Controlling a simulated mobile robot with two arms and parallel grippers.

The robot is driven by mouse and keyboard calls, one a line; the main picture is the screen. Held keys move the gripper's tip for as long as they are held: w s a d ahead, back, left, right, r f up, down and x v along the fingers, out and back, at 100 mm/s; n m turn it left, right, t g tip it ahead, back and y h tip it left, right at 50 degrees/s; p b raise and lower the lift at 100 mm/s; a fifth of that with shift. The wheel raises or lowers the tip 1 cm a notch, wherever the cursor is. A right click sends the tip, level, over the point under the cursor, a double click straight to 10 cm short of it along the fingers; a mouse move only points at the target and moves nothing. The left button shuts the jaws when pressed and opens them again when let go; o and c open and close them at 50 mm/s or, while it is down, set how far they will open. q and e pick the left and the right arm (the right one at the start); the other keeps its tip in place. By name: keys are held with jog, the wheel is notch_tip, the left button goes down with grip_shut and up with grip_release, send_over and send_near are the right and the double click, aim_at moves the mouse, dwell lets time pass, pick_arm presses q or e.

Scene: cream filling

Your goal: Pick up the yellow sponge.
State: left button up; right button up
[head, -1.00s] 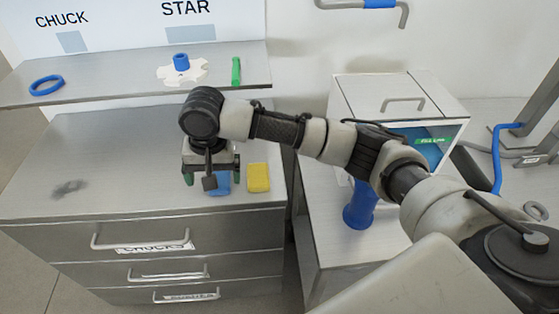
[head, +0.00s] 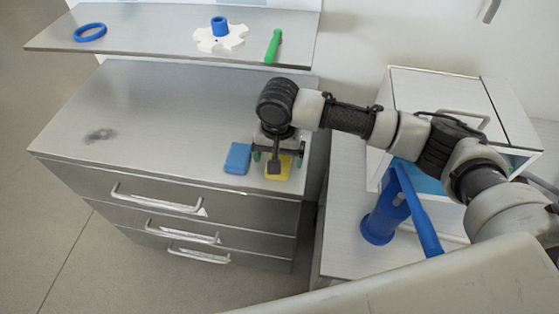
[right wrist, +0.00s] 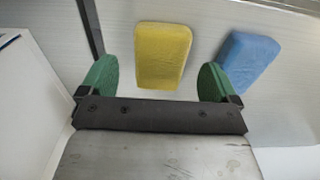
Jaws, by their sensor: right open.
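The yellow sponge (head: 279,168) lies on the metal drawer cabinet top near its front right corner, partly hidden by my right gripper in the head view. In the right wrist view the yellow sponge (right wrist: 162,56) shows between and a little beyond the two green fingertips. My right gripper (head: 276,157) is over the sponge, with its fingers apart and nothing held; its open fingers also show in the right wrist view (right wrist: 160,82). My left gripper is not in view.
A blue sponge (head: 237,158) lies just left of the yellow one. A shelf (head: 160,38) above holds a blue ring (head: 90,32), a white star-shaped piece (head: 232,42) and a green bar (head: 273,46). A blue tool (head: 379,222) stands on the right-hand table. The cabinet's left top is clear apart from a dark smudge.

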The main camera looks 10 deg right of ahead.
jog(key=shift+f, duration=1.45)
jog(key=c, duration=1)
notch_tip(320, 180, up, 10)
jog(key=shift+r, duration=0.1)
